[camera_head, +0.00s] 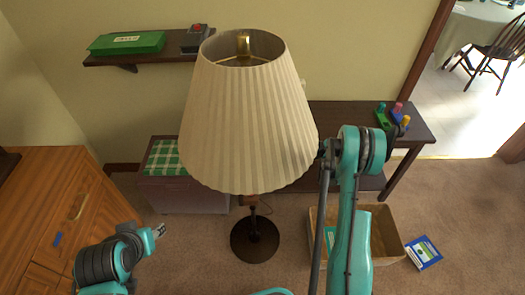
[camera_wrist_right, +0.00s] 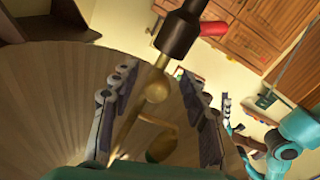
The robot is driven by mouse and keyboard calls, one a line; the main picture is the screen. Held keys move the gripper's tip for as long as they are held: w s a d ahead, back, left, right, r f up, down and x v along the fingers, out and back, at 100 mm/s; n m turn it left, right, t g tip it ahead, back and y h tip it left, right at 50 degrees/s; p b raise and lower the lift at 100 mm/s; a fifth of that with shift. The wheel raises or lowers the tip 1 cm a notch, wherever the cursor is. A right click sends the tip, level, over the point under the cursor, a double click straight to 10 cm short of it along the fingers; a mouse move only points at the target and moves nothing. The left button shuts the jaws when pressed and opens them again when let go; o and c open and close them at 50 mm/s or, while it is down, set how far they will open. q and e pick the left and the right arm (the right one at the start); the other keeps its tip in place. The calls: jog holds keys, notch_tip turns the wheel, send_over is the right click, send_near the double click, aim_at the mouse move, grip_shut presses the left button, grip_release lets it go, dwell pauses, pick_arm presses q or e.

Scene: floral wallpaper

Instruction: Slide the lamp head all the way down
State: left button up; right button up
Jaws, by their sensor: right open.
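A floor lamp with a large cream pleated shade (camera_head: 250,125) stands in the middle of the head view. Its round dark base (camera_head: 255,240) is on the carpet, and the shade hides much of its pole. My right arm reaches up to the shade's right side; its gripper is hidden there in the head view. In the right wrist view my right gripper (camera_wrist_right: 158,108) is open. A brass ball and stem (camera_wrist_right: 157,90) lie between its spread fingers, below a dark cylinder, with pleated shade surface behind. My left gripper (camera_head: 158,231) is low on the left, apart from the lamp.
A wooden cabinet (camera_head: 50,215) stands at the left. A wall shelf holds a green box (camera_head: 127,43) and a dark device (camera_head: 195,38). Behind are a chest with a green checked top (camera_head: 165,157) and a dark table (camera_head: 340,116). A cardboard box (camera_head: 388,238) stands at the right.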

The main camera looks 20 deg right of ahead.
jog(key=v, duration=1.2)
